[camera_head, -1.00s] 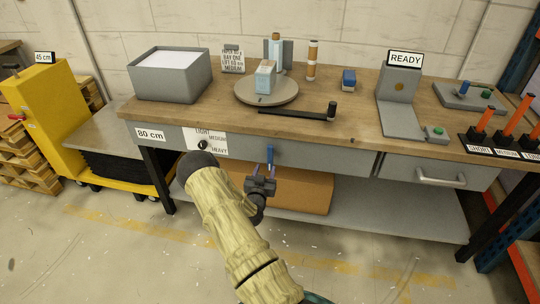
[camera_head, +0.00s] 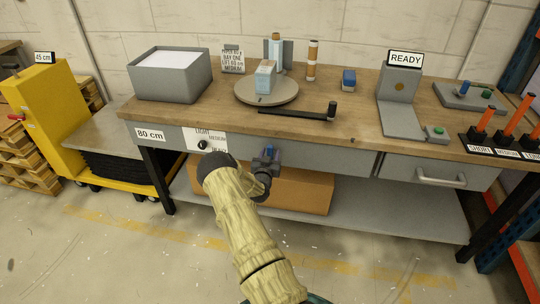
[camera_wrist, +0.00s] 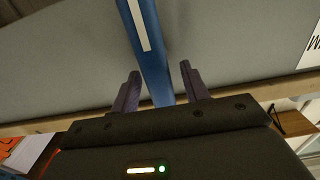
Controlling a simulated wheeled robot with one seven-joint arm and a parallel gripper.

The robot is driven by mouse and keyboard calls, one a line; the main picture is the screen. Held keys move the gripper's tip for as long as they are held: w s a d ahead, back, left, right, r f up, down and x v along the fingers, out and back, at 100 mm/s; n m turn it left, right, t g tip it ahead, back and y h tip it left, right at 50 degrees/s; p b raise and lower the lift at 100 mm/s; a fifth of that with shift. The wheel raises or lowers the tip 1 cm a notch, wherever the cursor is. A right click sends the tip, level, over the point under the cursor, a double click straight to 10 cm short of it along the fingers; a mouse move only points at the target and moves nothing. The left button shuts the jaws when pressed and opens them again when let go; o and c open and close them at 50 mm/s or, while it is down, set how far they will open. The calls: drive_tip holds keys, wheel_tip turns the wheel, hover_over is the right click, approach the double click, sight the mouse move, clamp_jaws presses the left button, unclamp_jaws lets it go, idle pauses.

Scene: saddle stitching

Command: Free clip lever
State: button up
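A blue lever (camera_head: 269,151) with a pale stripe hangs on the grey front panel of the workbench. My gripper (camera_head: 267,158) is at the lever and covers most of it in the head view. In the wrist view the blue lever (camera_wrist: 147,45) runs down between the two dark fingers of my gripper (camera_wrist: 160,68). The fingers are open, with a visible gap on each side of the lever. The lever's lower end is hidden behind the gripper body.
A black knob (camera_head: 203,144) on a light-medium-heavy label is left of my gripper. A cardboard box (camera_head: 300,192) sits on the shelf below. On the bench are a dark lever arm (camera_head: 300,114), a round turntable (camera_head: 290,93) and a READY stand (camera_head: 400,119).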

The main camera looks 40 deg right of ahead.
drive_tip(key=c, duration=0.9)
drive_tip(key=shift+f+n+b, duration=0.1)
drive_tip(key=shift+n+b, duration=0.25)
drive_tip(key=shift+n, duration=0.05)
drive_tip(key=n+b, duration=0.2)
drive_tip(key=n, duration=0.1)
drive_tip(key=shift+w+a+f+b, duration=0.2)
drive_tip(key=shift+w+a+b, duration=0.05)
drive_tip(key=shift+b, duration=0.15)
drive_tip(key=shift+w+a+f+n+b, duration=0.15)
drive_tip(key=shift+f+n+b, duration=0.1)
drive_tip(key=shift+n+b, duration=1.75)
drive_tip(key=shift+w+a+f+n+b, duration=0.25)
drive_tip(key=shift+n+b, duration=0.8)
drive_tip(key=shift+n, duration=1.75)
drive_tip(key=shift+w+f+n+b, duration=0.1)
drive_tip(key=shift+f+n+b, duration=0.2)
drive_tip(key=shift+n+b, duration=1.7)
drive_tip(key=shift+n+p, duration=0.45)
drive_tip(key=shift+n, duration=0.05)
